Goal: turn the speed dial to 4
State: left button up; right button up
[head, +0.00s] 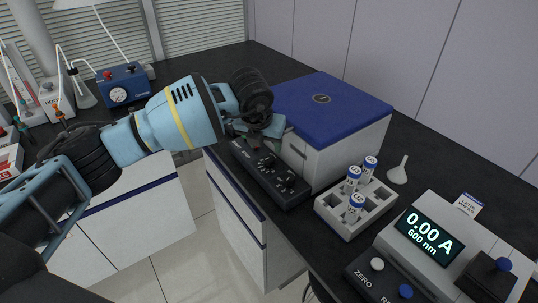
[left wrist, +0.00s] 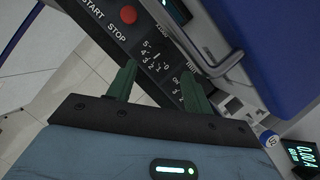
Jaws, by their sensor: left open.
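The black control panel (head: 268,178) runs along the front of the blue-lidded white machine and carries dark knobs. In the left wrist view the panel (left wrist: 150,38) shows START and STOP lettering and two groups of white scale numbers. One number scale (left wrist: 152,54) lies just beyond and between my fingertips; another sits near the right finger. I cannot tell which is the speed dial or read its setting. My left gripper (head: 262,128) is above the panel's far end, with green fingers (left wrist: 158,78) apart and nothing visible between them. My right gripper is not in view.
The blue-lidded machine (head: 333,100) stands close behind the panel. To its right are a rack (head: 336,217) with several capped vials, a white funnel (head: 398,170) and a meter (head: 432,237) reading 0.00 A. A blue gauge box (head: 124,86) stands back left. Open floor lies left of the counter.

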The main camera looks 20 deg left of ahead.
aim_at(269, 158)
pick_arm(q)
jog(key=x, duration=0.7)
jog(key=shift+f+b, duration=0.2)
jog(key=shift+b, duration=0.15)
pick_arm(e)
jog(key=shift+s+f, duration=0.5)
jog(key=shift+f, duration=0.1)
pick_arm(q)
jog(key=c, duration=1)
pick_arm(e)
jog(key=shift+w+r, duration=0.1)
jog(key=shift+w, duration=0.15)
